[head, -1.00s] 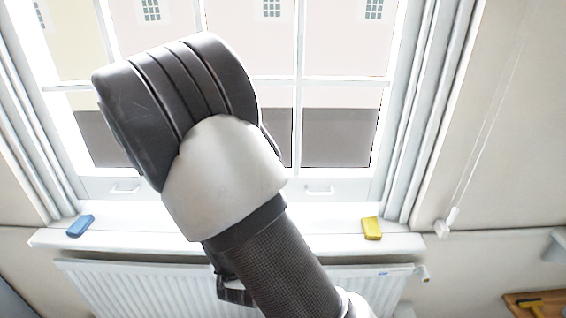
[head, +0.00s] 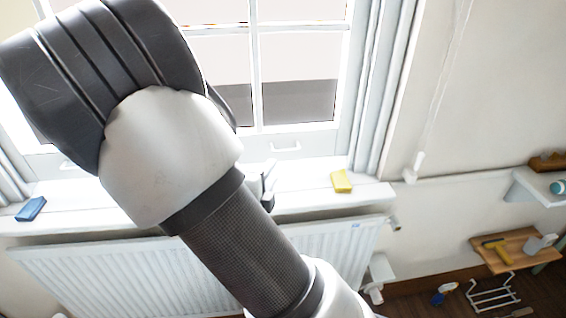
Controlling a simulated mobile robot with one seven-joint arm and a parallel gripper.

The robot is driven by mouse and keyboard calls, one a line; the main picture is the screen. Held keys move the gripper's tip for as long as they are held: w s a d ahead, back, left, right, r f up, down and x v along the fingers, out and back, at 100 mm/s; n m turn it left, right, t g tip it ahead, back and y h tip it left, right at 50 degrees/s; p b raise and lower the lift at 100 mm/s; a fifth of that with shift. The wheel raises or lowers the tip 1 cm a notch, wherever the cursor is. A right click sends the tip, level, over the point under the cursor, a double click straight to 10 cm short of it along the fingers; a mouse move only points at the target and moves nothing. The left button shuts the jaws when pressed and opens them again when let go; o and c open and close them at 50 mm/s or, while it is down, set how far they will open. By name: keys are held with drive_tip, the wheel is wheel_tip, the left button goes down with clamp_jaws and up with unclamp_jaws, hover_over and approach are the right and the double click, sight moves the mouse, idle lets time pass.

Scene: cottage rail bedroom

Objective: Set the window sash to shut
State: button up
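The white window sash (head: 318,139) fills the upper part of the head view, with glass panes and a bottom rail just above the sill (head: 300,187). A small white pull handle (head: 286,148) shows on the rail's right part. My arm hides the sash's left-middle part. I cannot tell whether a gap is left under the rail. Part of what looks like my gripper (head: 267,182) shows past my arm, over the sill and below the handle. It appears apart from the handle. Its fingers are mostly hidden, so their opening cannot be judged.
A blue block (head: 31,209) lies on the sill's left end and a yellow block (head: 342,181) on its right. A white radiator (head: 110,275) hangs below. At right are a blind cord toggle (head: 413,168), a wooden shelf (head: 520,250) with tools, and a wire rack (head: 494,296).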

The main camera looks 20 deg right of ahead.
drive_tip(key=x, duration=1.3)
drive_tip(key=shift+c, duration=0.5)
clamp_jaws()
drive_tip(key=shift+f, duration=0.1)
idle(0.4)
